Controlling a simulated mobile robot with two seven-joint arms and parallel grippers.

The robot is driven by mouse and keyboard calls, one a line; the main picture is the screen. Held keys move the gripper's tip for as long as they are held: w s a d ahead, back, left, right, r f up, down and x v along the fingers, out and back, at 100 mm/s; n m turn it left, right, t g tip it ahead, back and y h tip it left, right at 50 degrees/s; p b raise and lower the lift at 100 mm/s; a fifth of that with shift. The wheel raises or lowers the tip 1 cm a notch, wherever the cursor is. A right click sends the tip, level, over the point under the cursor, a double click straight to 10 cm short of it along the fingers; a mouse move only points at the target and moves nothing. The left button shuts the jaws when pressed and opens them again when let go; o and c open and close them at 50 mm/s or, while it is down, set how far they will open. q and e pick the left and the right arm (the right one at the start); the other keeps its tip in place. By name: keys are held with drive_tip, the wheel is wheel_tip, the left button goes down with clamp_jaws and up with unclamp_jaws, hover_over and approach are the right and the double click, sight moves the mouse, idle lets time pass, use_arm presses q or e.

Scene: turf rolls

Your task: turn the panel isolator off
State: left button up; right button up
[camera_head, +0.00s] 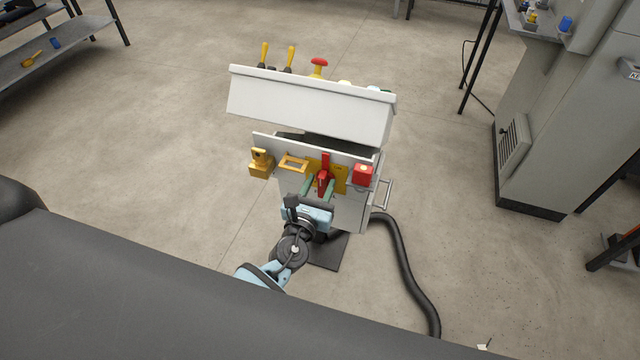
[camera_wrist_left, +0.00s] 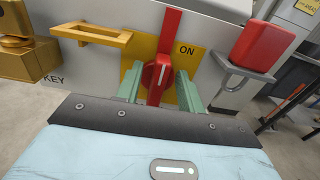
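The panel isolator is a red lever handle (camera_wrist_left: 160,72) on a yellow plate, standing upright, with the word ON printed to its upper right. In the head view the red handle (camera_head: 324,176) is on the front of the white control box. My left gripper (camera_head: 318,186) is right in front of it. In the left wrist view its two green fingers (camera_wrist_left: 159,88) are apart, one on each side of the handle's lower part. Narrow gaps seem to show between fingers and handle; contact is hard to judge. My right gripper is in neither view.
Left of the isolator are a yellow frame (camera_head: 294,163) and a brass-coloured key lock (camera_head: 261,164). A red block (camera_head: 362,175) is close on its right. The box's sloped white top (camera_head: 310,105) overhangs. A black hose (camera_head: 405,270) lies on the floor.

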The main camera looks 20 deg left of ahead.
use_arm(q)
drive_tip(key=shift+w, duration=0.25)
clamp_jaws()
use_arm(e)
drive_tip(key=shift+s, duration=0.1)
